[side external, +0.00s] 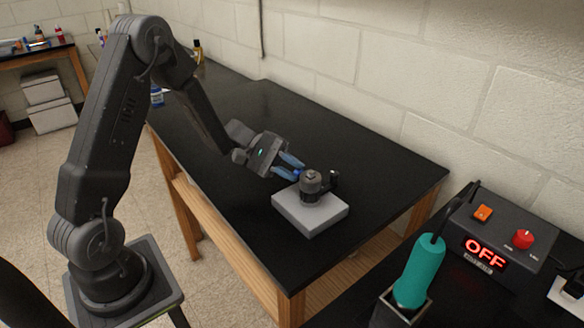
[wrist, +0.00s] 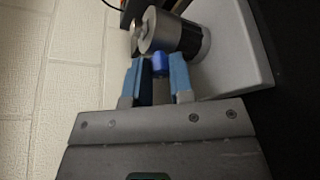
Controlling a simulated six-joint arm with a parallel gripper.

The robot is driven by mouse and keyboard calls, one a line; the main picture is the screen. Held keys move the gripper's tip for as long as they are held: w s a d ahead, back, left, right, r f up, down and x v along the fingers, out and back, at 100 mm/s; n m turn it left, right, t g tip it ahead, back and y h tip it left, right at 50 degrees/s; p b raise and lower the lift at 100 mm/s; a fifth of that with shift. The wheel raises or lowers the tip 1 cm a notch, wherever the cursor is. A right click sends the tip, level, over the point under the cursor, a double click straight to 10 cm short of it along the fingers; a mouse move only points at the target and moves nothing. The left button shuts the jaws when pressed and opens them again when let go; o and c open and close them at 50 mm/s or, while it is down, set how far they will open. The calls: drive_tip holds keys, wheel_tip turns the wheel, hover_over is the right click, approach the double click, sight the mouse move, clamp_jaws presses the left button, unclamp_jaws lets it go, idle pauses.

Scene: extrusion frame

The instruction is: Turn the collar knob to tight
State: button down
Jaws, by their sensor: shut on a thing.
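A dark grey cylindrical collar (side external: 311,183) stands upright on a light grey block (side external: 322,218) on the black table. In the wrist view the collar (wrist: 164,33) is at the top, with a small blue knob (wrist: 160,63) at its near side. My gripper (side external: 289,168) reaches in from the left, with its blue fingers at the collar's side.
The black table (side external: 364,167) is mostly clear around the block, with a brick wall behind. At the front right are a control box (side external: 498,240) reading OFF and a teal-handled tool (side external: 419,270) in a holder. Bottles stand at the far left end.

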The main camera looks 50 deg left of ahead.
drive_tip(key=shift+m+t, duration=0.3)
drive_tip(key=shift+m, duration=0.3)
drive_tip(key=c, duration=1)
unclamp_jaws()
drive_tip(key=v, duration=1.3)
drive_tip(key=shift+s+a+f, duration=0.15)
drive_tip(key=shift+a, duration=0.3)
